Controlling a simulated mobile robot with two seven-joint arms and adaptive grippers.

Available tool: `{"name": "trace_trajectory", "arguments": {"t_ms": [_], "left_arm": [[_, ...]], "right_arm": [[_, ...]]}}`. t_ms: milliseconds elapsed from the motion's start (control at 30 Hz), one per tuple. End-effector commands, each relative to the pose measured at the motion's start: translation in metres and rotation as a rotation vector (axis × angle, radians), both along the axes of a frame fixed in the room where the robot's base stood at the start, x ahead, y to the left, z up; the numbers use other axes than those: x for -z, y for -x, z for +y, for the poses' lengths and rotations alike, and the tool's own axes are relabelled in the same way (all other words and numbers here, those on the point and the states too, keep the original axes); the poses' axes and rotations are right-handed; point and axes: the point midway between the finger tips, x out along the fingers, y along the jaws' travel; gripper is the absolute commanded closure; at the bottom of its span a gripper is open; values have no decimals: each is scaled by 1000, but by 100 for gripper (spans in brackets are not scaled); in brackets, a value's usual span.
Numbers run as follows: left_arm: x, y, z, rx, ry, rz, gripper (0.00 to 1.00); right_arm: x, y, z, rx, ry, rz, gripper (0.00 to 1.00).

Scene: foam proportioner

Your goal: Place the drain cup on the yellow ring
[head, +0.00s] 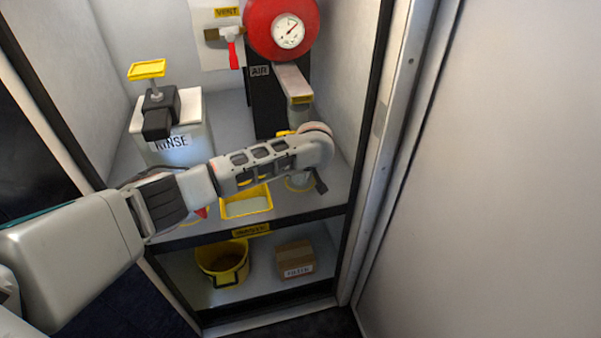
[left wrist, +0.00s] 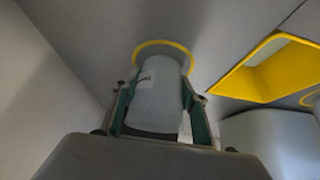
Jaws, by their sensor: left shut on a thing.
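The drain cup (left wrist: 155,103) is a pale grey-white cylinder with a small label. In the left wrist view it is held between the two green-lined fingers of my left gripper (left wrist: 160,92). A yellow ring (left wrist: 163,43) on the grey shelf shows as an arc around the cup's far end. The cup overlaps the ring, but I cannot tell whether it touches the shelf. In the head view my left gripper (head: 308,178) is at the right side of the shelf, mostly hidden by my wrist. My right gripper is not in view.
A yellow tray (head: 268,194) lies mid-shelf beside the gripper. A white RINSE container (head: 185,148) stands at left, with a red gauge housing (head: 262,38) above. A yellow bucket (head: 205,268) and a cardboard box (head: 295,253) are below. The cabinet's right wall is close.

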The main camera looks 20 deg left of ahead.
Motion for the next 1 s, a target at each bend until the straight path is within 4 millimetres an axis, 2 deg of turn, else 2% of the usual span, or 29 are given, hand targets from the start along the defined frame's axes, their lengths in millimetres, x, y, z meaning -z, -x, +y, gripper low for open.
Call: {"name": "trace_trajectory", "arguments": {"t_ms": [233,267,300,333,733,900,933,1000], "left_arm": [[2,0,0,-1,0,0,80],[3,0,0,-1,-1,0,52],[3,0,0,-1,-1,0,42],[3,0,0,-1,-1,0,40],[-1,0,0,1,0,-2,40],[-29,8,-7,0,2,-11,40],[-34,10,-9,0,2,-11,40],[-48,16,-13,1,3,-12,40]], "right_arm": [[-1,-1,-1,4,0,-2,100],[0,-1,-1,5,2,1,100],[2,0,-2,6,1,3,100],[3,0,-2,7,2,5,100],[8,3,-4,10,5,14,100],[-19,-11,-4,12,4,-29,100],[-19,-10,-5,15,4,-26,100],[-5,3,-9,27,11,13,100]]}}
